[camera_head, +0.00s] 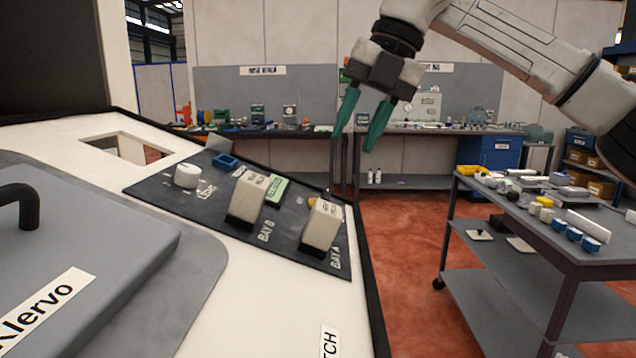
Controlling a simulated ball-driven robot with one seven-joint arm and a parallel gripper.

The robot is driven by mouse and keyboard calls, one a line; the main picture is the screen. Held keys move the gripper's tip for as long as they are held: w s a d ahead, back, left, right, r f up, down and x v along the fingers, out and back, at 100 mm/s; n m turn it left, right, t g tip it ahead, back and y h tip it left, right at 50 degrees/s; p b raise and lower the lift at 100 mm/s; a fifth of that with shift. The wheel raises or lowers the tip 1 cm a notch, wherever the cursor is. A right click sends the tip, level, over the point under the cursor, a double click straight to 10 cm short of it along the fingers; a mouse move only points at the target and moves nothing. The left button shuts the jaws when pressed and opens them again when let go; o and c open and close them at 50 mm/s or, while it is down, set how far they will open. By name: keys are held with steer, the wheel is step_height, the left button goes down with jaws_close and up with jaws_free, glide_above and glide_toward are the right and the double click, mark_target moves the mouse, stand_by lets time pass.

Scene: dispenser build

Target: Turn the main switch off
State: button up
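My gripper (354,142) hangs in the air above and beyond the dark sloped control panel (165,196). Its two green fingers point down, stand apart and hold nothing. The panel has a white round knob (188,175) with a label that looks like "LIGHT". It also has a blue square part (227,162), a green display (278,190) and two beige blocks (246,197) (321,226) beside the labels BAY B and BAY A. No control can be read as the main switch. A label (329,342) ending in "TCH" is cut off at the bottom edge.
The panel sits in a white cabinet (230,310) with a grey lid (110,240) and black handle (22,205) at left. A rectangular opening (128,147) is behind. A grey cart (545,215) with small parts stands right. Workbenches line the back; red floor between is clear.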

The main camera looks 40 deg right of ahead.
mark_target(327, 195)
steer(key=b+x, duration=0.1)
steer(key=x, duration=0.8)
steer(key=shift+w+a+f, duration=0.1)
steer(key=shift+f, duration=0.2)
steer(key=shift+c, duration=0.3)
jaws_close()
